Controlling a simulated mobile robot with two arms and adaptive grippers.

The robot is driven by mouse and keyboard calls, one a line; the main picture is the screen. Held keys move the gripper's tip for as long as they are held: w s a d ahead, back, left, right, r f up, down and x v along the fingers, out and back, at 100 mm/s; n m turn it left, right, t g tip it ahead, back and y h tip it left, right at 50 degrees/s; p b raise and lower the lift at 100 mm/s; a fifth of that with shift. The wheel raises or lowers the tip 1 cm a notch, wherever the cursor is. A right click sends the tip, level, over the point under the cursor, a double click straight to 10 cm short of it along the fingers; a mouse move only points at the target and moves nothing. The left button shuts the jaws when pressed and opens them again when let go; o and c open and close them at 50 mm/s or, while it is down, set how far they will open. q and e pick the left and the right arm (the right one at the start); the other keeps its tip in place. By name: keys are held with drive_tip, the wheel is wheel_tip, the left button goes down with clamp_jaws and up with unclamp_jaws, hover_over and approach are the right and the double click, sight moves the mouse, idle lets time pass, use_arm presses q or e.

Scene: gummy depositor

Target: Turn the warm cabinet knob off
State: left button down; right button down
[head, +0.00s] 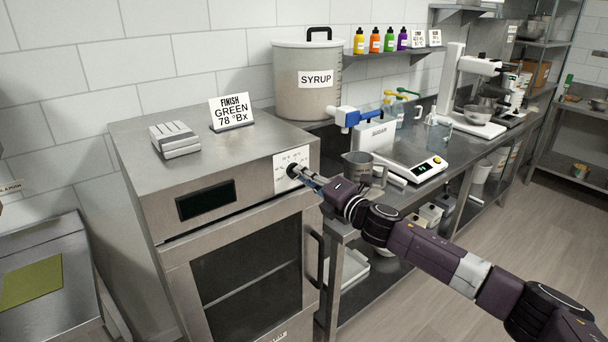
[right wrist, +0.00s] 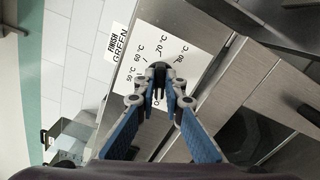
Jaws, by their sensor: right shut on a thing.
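The warm cabinet (head: 220,215) is a steel box with a dark display and a glass door. Its black knob (head: 293,171) sits on a white dial plate (head: 284,179) at the upper right of its front. My right gripper (head: 305,178) reaches the knob from the right. In the right wrist view the gripper (right wrist: 160,88) is shut on the knob (right wrist: 159,69), whose far part shows between the fingertips. The dial plate (right wrist: 180,48) there carries temperature marks such as 50, 60 and 70 °C. The knob's pointer is hidden. My left gripper is out of view.
On the cabinet top stand a FINISH GREEN 78 °Bx sign (head: 231,112) and a grey slatted block (head: 175,139). The door handle (head: 317,260) is just below my right gripper. A SYRUP pot (head: 307,80), jug (head: 358,168) and scale (head: 423,168) are to the right.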

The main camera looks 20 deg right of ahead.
drive_tip(key=shift+f, duration=0.15)
idle(0.4)
drive_tip(key=c, duration=2)
unclamp_jaws()
drive_tip(key=shift+s, duration=0.15)
drive_tip(key=shift+v, duration=5.9)
